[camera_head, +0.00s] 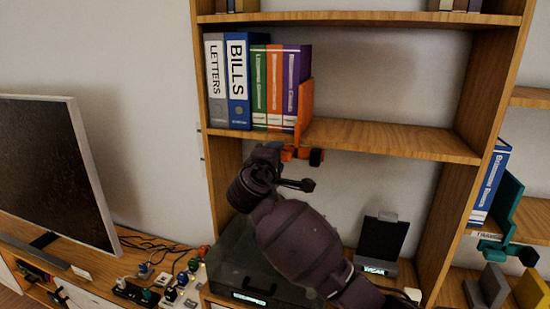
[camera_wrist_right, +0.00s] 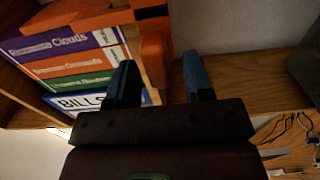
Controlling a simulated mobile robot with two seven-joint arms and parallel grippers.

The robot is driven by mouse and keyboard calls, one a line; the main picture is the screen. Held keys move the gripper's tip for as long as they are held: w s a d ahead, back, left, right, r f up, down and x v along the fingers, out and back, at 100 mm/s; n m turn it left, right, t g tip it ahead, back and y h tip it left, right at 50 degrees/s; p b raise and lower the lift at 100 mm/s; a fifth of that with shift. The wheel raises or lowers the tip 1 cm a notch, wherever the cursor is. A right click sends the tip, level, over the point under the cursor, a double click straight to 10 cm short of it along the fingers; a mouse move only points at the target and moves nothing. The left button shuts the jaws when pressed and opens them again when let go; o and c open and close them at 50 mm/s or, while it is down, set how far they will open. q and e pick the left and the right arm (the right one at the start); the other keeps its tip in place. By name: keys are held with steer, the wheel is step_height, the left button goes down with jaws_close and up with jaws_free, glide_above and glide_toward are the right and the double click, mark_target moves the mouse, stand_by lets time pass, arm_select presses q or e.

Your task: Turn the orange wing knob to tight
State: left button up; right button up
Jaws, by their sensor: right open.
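An orange bookend (camera_head: 305,105) stands at the right end of the row of binders, and its orange clamp part (camera_head: 290,153) hangs at the shelf's front edge. My right gripper (camera_head: 265,152) is just left of and below the clamp, partly hiding that area. In the right wrist view the gripper (camera_wrist_right: 158,82) has its two dark fingers apart, with the orange bookend (camera_wrist_right: 154,58) visible beyond the gap. Nothing is seen held. My left gripper is not in view.
Binders (camera_head: 237,80) fill the shelf's left side; its right half (camera_head: 400,138) is bare. Below are a dark box (camera_head: 235,265) and a black stand (camera_head: 380,240). A teal bookend (camera_head: 505,205) is at right. A monitor (camera_head: 50,165) and cables are at left.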

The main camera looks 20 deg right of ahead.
steer(key=b+v, duration=0.2)
steer(key=v, duration=0.9)
steer(key=shift+w, duration=0.1)
